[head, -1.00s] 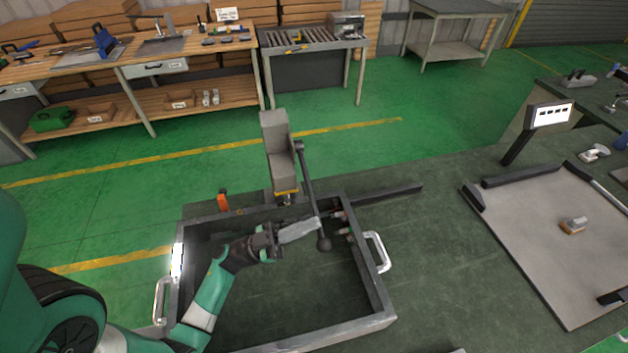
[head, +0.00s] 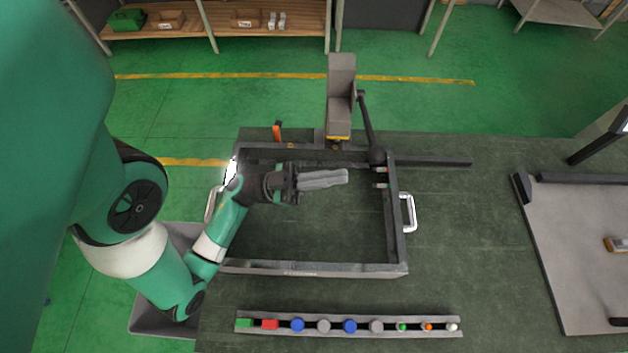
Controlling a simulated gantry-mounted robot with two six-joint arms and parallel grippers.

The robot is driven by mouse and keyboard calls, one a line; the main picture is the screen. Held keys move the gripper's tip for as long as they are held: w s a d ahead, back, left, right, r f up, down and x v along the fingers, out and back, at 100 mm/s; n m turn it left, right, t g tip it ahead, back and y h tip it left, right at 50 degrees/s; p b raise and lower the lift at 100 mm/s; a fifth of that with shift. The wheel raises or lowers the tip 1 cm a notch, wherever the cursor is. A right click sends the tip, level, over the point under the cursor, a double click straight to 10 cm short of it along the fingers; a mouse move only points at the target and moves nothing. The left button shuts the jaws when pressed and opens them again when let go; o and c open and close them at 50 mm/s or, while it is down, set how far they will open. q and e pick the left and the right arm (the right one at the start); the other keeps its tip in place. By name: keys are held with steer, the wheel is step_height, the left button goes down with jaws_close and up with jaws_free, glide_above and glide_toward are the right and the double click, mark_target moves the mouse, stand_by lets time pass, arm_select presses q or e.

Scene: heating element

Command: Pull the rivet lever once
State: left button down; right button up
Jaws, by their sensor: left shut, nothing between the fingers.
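The rivet lever (head: 368,125) is a dark rod with a round black knob (head: 377,156) at its lower end. It hangs tilted on the right side of the grey rivet press (head: 341,97), behind the frame. My left gripper (head: 345,177) is shut and empty, its fingers pointing right over the frame's interior. In the picture its tips lie left of and below the knob, apart from it. My right gripper is not in view.
A dark rectangular frame (head: 310,268) with a side handle (head: 409,212) lies on the dark table. A rail (head: 350,332) of coloured parts lies in front. A grey panel (head: 575,270) lies at right. An orange-handled item (head: 277,131) stands behind the frame.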

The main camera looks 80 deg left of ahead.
arm_select(q)
steer(key=s+d+r, duration=0.2)
steer(key=s+d, duration=0.2)
steer(key=shift+r, duration=0.2)
